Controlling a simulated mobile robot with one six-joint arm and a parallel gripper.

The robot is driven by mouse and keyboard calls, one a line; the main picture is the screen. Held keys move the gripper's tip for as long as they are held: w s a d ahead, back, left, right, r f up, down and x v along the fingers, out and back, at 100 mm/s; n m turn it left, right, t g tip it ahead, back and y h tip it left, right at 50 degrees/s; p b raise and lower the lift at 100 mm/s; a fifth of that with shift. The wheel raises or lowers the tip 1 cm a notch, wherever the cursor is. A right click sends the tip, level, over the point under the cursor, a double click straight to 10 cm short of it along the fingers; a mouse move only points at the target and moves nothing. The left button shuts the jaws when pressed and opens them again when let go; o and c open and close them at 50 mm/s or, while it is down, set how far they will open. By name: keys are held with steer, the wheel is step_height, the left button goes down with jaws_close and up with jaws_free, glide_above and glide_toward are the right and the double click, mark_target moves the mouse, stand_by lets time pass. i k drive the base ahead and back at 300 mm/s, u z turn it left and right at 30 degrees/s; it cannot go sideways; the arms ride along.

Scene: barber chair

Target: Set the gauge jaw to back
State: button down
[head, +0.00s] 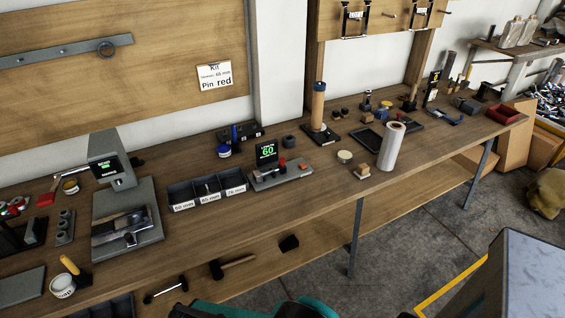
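A gauge with a small dark screen (266,151) showing a green 60 stands on the workbench near its middle. Its grey base (280,174) carries a small red part (282,162) and an orange-red spot at the right end. I cannot tell which part is the jaw or how it is set. A larger grey machine (128,220) stands to the left, with a tilted screen head (107,167) and a metal clamp-like part (125,228) on its bed. The screen text is too small to read surely. My gripper is not in view.
A three-compartment bin (207,206) with mm labels sits left of the gauge. A pale roll (391,146) and a tall brown cylinder (318,107) stand to the right.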

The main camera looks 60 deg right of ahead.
mark_target(281, 168)
steer(key=z, duration=4.75)
steer(key=i, duration=0.15)
steer(key=u, duration=2.85)
steer(key=k, duration=0.6)
steer(key=u, duration=0.25)
steer(key=i, duration=0.6)
steer(key=z, duration=0.15)
